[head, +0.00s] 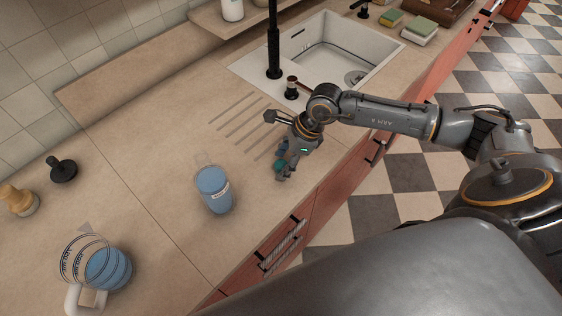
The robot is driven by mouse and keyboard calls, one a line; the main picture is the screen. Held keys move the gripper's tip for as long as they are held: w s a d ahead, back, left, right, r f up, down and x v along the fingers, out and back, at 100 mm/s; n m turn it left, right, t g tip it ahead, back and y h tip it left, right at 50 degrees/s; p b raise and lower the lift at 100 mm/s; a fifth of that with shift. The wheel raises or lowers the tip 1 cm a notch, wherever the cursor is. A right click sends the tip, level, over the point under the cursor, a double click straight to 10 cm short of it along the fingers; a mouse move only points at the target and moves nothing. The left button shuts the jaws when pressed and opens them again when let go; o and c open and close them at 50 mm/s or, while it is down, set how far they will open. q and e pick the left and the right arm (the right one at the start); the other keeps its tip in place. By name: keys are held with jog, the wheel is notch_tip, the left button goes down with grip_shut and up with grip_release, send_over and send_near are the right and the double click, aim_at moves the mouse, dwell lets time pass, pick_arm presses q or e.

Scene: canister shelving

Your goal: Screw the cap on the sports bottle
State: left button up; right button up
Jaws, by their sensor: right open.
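My left gripper is not in view.
A black stopper-like object (63,170) and a wooden-topped one (18,200) are further back. The sink (325,55) and black tap (273,40) are behind my right arm. The counter's front edge is close.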

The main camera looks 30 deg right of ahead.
jog(key=shift+c, duration=0.4)
jog(key=c, duration=0.7)
